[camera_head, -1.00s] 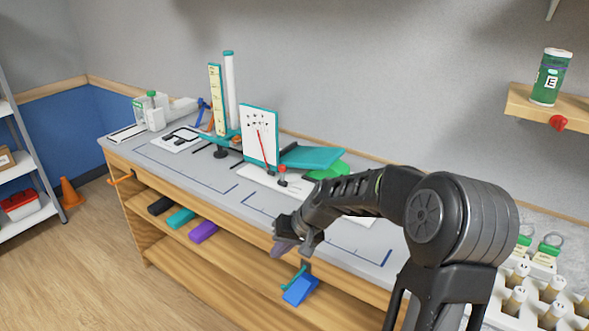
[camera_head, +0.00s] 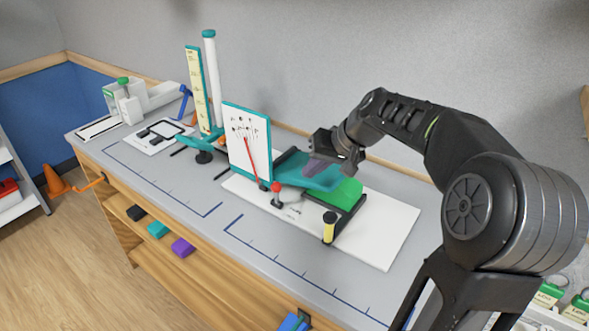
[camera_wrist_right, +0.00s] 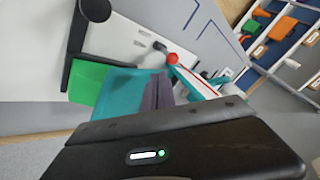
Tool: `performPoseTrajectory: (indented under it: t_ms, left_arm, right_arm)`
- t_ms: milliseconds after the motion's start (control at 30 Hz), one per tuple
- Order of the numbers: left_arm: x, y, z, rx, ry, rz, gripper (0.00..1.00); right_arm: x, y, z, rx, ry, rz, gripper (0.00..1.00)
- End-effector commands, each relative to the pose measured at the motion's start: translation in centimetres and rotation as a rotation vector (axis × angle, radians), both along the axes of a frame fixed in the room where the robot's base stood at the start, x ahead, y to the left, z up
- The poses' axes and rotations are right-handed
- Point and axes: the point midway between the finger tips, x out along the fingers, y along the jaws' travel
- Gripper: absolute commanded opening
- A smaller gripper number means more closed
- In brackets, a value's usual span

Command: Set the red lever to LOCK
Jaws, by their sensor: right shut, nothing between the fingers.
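A lever with a red ball knob (camera_head: 276,187) stands on a short dark post on the white base plate (camera_head: 385,235). The red knob (camera_wrist_right: 172,58) also shows in the right wrist view, beyond the fingertips. Small print on the plate beside it is too small to read, so I cannot tell its setting. My right gripper (camera_head: 314,168) is shut and empty, over the teal part (camera_head: 290,160) behind and to the right of the knob, apart from the knob. Its closed fingers (camera_wrist_right: 157,93) show in the right wrist view. My left gripper is not in view.
A white panel with a red needle (camera_head: 247,143) stands left of the knob. A tall white column (camera_head: 212,75) rises behind left. The bench front is clear.

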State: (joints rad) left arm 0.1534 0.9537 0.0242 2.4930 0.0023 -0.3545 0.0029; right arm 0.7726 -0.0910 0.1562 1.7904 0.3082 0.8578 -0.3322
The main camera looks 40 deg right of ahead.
Motion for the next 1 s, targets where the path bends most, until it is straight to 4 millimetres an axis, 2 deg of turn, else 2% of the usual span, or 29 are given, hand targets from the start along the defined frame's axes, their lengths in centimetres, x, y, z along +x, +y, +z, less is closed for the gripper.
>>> performPoseTrajectory:
  t_ms: [500,667,1000]
  left_arm:
    - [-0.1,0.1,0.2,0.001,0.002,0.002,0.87]
    - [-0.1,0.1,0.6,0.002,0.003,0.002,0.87]
    - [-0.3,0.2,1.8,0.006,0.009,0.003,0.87]
  right_arm:
    - [0.4,0.1,-0.6,0.001,0.001,0.0,0.0]
    - [1.5,0.4,-2.1,0.003,0.003,0.0,0.0]
    - [4.8,1.2,-6.5,0.002,0.002,0.001,0.0]
